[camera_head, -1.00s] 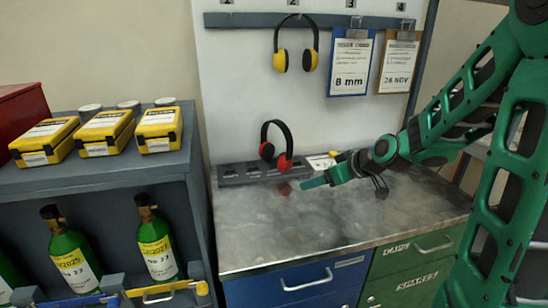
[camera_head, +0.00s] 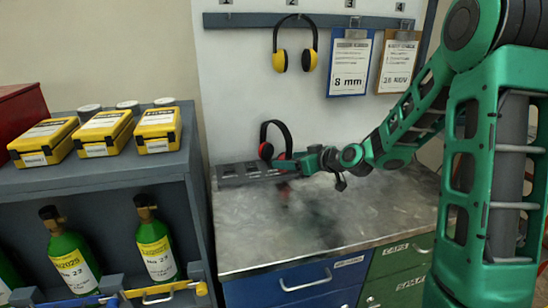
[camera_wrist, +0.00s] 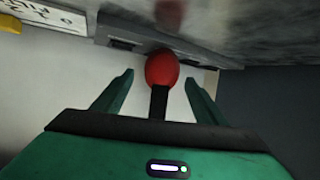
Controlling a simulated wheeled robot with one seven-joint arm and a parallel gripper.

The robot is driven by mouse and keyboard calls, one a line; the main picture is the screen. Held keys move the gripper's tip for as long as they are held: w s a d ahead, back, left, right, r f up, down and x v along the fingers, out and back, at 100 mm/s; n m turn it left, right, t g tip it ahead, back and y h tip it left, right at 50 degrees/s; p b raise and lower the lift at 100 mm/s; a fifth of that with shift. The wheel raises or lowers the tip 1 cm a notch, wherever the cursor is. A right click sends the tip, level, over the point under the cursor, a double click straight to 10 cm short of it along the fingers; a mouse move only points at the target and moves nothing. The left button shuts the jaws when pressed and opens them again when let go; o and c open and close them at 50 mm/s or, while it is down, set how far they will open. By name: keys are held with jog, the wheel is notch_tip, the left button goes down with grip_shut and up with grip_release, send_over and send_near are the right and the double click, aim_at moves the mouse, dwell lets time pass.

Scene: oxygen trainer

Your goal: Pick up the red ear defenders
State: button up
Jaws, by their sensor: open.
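The red ear defenders (camera_head: 264,150) stand upright at the back of the metal bench, by the grey slotted rack. They have a black headband and red cups; my gripper hides part of the right cup in the head view. My gripper (camera_head: 279,163) is at their right side. In the wrist view, a red cup (camera_wrist: 162,69) and the black band (camera_wrist: 158,103) show between the two open green fingers of my gripper (camera_wrist: 159,82). Gaps show between the cup and both fingers. The far cup is mostly hidden.
The grey rack (camera_head: 232,173) lies along the bench's back edge. Yellow ear defenders (camera_head: 280,62) hang on the wall rail above, beside two clipboards. A shelf (camera_head: 100,186) with yellow cases and green bottles stands left. The bench front (camera_head: 300,245) is clear.

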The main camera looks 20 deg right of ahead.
aim_at(281, 153)
jog(key=x, duration=0.4)
jog(key=shift+w+a+f, duration=0.15)
jog(key=shift+f, duration=0.05)
jog(key=c, duration=1.4)
jog(key=shift+r, duration=0.1)
jog(key=shift+r, duration=0.5)
jog(key=r, duration=0.3)
jog(key=shift+a+r, duration=0.2)
jog(key=shift+a, duration=0.05)
jog(key=s+a+r, duration=0.1)
jog(key=a+r, duration=0.1)
jog(key=a, duration=0.1)
jog(key=s+a+r, duration=0.1)
jog(key=a+r, duration=0.1)
jog(key=a, duration=0.2)
jog(key=s+a+r, duration=0.1)
jog(key=a+r, duration=0.1)
jog(key=a, duration=0.1)
jog(key=shift+s+a+r, duration=0.25)
jog(key=shift+s, duration=0.15)
